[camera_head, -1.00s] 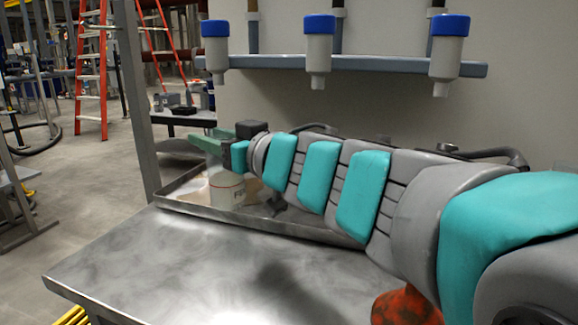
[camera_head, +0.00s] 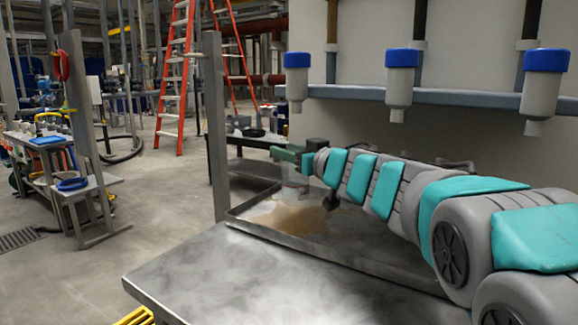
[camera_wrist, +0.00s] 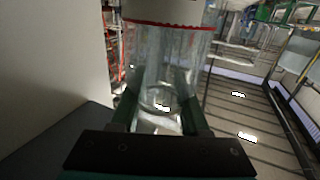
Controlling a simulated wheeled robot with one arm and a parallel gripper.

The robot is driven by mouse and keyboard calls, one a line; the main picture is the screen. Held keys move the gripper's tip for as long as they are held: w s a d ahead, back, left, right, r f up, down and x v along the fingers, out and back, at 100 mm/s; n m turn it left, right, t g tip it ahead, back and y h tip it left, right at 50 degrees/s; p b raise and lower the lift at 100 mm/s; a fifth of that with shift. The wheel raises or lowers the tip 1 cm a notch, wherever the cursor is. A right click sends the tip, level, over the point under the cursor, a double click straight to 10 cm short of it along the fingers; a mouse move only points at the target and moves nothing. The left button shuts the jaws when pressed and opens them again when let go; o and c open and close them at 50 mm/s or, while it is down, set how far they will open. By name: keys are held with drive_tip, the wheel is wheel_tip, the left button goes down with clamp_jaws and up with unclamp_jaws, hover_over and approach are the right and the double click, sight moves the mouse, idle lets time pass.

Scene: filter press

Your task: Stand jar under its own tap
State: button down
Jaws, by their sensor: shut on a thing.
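My gripper (camera_head: 300,156) is shut on a clear jar (camera_head: 294,192). The jar hangs below the fingers at the left end of the tray; I cannot tell whether its base touches it. In the wrist view the clear jar (camera_wrist: 165,62) lies between the green fingers (camera_wrist: 160,108), with a white band edged in red at the top of the picture. Three taps with blue caps and white bodies hang on the wall rail: left (camera_head: 297,82), middle (camera_head: 402,78) and right (camera_head: 544,85). The jar is below the left one in the picture. No tap marking is readable.
A shallow metal tray (camera_head: 345,248) with a brown wet patch (camera_head: 300,220) lies behind the bare metal table (camera_head: 240,280). A grey post (camera_head: 216,130) stands at the tray's left. A blue-grey rail (camera_head: 345,93) carries the taps.

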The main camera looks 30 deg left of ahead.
drive_tip(key=shift+w+f, duration=0.15)
drive_tip(key=shift+f, duration=1.65)
drive_tip(key=shift+f, duration=0.1)
drive_tip(key=shift+c, duration=2)
unclamp_jaws()
drive_tip(key=v, duration=1.2)
